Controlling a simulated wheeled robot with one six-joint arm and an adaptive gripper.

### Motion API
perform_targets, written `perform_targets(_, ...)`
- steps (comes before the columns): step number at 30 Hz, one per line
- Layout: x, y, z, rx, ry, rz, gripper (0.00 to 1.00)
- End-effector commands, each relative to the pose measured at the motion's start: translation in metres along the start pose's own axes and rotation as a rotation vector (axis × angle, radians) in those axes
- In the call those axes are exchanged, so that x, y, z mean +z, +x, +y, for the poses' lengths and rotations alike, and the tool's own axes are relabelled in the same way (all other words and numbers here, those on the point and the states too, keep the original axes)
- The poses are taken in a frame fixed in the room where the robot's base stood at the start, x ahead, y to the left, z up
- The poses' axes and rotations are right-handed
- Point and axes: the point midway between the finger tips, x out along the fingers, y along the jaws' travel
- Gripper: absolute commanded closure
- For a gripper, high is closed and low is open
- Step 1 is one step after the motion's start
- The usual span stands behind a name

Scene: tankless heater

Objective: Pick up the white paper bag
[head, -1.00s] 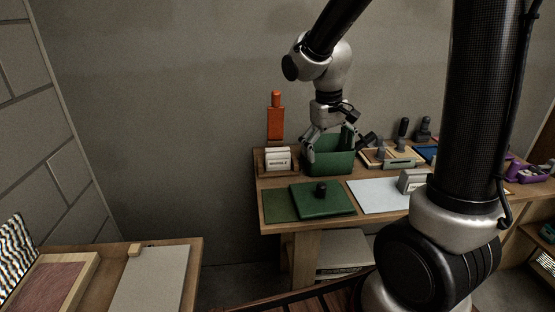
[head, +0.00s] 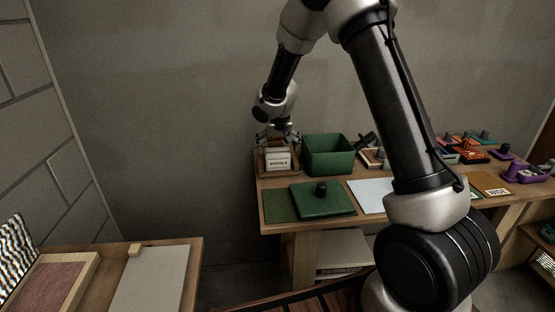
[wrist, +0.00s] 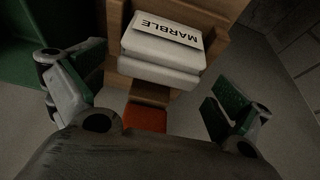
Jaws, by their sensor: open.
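White paper bags (head: 278,162) stand together in a wooden holder (head: 262,167) at the left end of the far bench. The front one has a MARBLE label. In the wrist view the white bag (wrist: 160,48) shows upside down at the top middle. My gripper (head: 277,138) is just above the holder in the head view. In the wrist view its fingers (wrist: 150,88) are spread wide and empty, one on each side of the bag's line. The fingers appear apart from the bag.
A green bin (head: 328,155) stands right beside the holder. In the wrist view an orange object (wrist: 147,117) lies below the bag, close to my gripper. A green board with a black knob (head: 321,199) lies in front. The wall is close behind the bench.

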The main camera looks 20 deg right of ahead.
Motion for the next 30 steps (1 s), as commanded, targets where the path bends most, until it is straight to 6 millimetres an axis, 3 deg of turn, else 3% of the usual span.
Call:
perform_targets(4, 0.000, 0.018, 0.001, 0.000, -0.001, -0.001, 0.00)
perform_targets(11, 0.000, 0.021, 0.000, 0.000, 0.000, 0.000, 0.00)
perform_targets(12, 0.000, 0.021, 0.000, 0.000, 0.000, 0.000, 0.02)
perform_targets(20, 0.000, 0.021, 0.000, 0.000, 0.000, -0.001, 0.49)
perform_targets(30, 0.000, 0.017, 0.000, 0.000, -0.001, 0.001, 0.49)
